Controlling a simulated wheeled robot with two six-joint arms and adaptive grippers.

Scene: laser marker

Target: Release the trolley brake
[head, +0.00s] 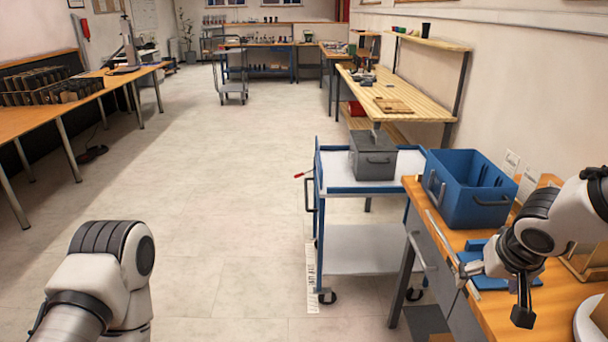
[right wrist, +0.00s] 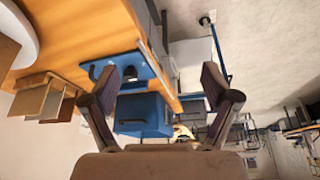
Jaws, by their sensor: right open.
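A trolley (head: 319,188) with a blue frame and pale shelves stands left of the wooden workbench. A small red-tipped lever (head: 300,175) sticks out from its left side, near the top. I cannot tell whether it is the brake or how it is set. My right gripper (head: 495,290) is open and empty over the workbench edge, right of the trolley and apart from it. Its two spread fingers show in the right wrist view (right wrist: 160,80). My left arm enters at lower left, but its gripper is out of view.
A grey box (head: 372,160) stands on the trolley's top shelf. A blue bin (head: 470,200) stands on the workbench (head: 515,315), with a blue fixture (head: 490,278) near my right gripper. The floor (head: 220,210) left of the trolley is clear. Another trolley (head: 232,88) stands farther back.

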